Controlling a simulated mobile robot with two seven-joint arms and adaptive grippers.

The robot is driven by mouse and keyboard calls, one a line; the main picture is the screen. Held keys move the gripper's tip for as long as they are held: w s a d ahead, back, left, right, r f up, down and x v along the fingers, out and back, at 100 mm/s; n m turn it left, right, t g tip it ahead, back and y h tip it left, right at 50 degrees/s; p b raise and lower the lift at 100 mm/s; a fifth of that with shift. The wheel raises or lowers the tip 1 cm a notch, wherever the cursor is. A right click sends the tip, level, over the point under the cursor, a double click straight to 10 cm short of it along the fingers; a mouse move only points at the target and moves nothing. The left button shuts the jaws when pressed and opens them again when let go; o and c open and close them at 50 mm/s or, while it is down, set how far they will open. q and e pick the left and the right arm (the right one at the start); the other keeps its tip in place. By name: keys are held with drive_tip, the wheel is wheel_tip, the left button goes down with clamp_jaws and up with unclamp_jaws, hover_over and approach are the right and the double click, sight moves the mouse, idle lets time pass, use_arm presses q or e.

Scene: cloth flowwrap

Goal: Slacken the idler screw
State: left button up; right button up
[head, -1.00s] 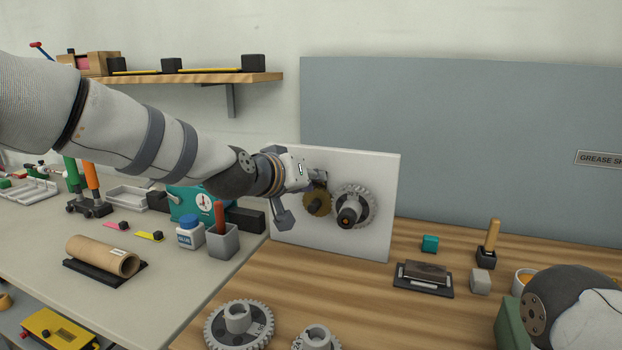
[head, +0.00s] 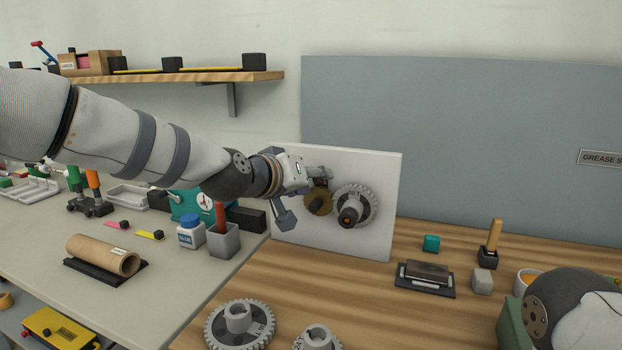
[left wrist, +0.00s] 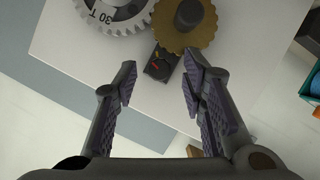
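A white upright plate (head: 385,160) carries a brass gear (head: 318,202) meshed beside a grey toothed gear (head: 362,195). In the left wrist view the brass gear (left wrist: 196,38) and the grey gear (left wrist: 108,14), marked 30 T, are at the top. A small dark block (left wrist: 160,64) with red and orange marks sits by the brass gear; I cannot tell whether it is the idler screw. My left gripper (head: 322,175) is at the plate, above the brass gear. In the wrist view its fingers (left wrist: 160,80) are open, spread either side of the dark block. My right gripper is not in view.
Two loose gears (head: 240,325) (head: 318,338) lie on the wooden bench front. A grey cup (head: 223,240) and a blue-capped jar (head: 190,233) stand left of the plate. Bare wood lies between.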

use_arm(q)
drive_tip(key=v, duration=1.2)
drive_tip(key=w+d+f+m+y, duration=0.1)
drive_tip(key=w+d, duration=0.1)
drive_tip(key=w, duration=0.1)
drive_tip(key=w+d+f+m, duration=0.1)
drive_tip(key=w+d, duration=0.1)
drive_tip(key=w, duration=0.1)
drive_tip(key=w+d+f+m+y, duration=0.1)
drive_tip(key=w+d+f, duration=0.1)
drive_tip(key=w, duration=0.1)
drive_tip(key=shift+w+f+m+t+y, duration=0.1)
drive_tip(key=shift+w+m+t+y, duration=0.1)
drive_tip(key=shift+m+t+y, duration=0.15)
drive_tip(key=shift+w+d, duration=0.1)
drive_tip(key=shift+w, duration=0.25)
drive_tip(key=shift+r, duration=0.25)
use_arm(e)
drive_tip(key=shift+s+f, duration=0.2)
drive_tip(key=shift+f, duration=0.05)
